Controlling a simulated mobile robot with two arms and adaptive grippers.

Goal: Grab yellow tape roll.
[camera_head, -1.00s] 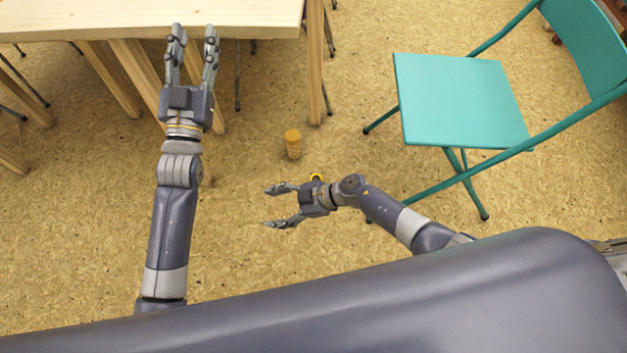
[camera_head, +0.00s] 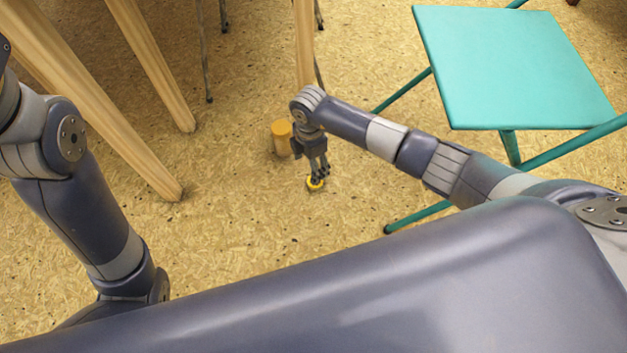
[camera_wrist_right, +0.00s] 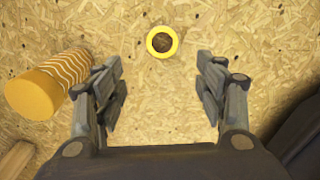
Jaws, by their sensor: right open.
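The yellow tape roll (camera_head: 315,184) lies flat on the chipboard floor, just below my right fingertips in the head view. In the right wrist view the tape roll (camera_wrist_right: 162,31) is a yellow ring with bare floor showing through its hole. My right gripper (camera_head: 318,172) points down at the floor. In the right wrist view its two fingers (camera_wrist_right: 162,88) are spread apart with nothing between them, and the roll lies beyond the tips, roughly midway between them. My left arm shows at the left edge of the head view, but its gripper is out of view.
An orange-brown cylinder (camera_head: 281,138) stands on the floor beside my right gripper; it shows wavy stripes in the right wrist view (camera_wrist_right: 68,72). A teal folding chair (camera_head: 515,65) is at the right. Wooden table legs (camera_head: 150,65) stand at the left and back.

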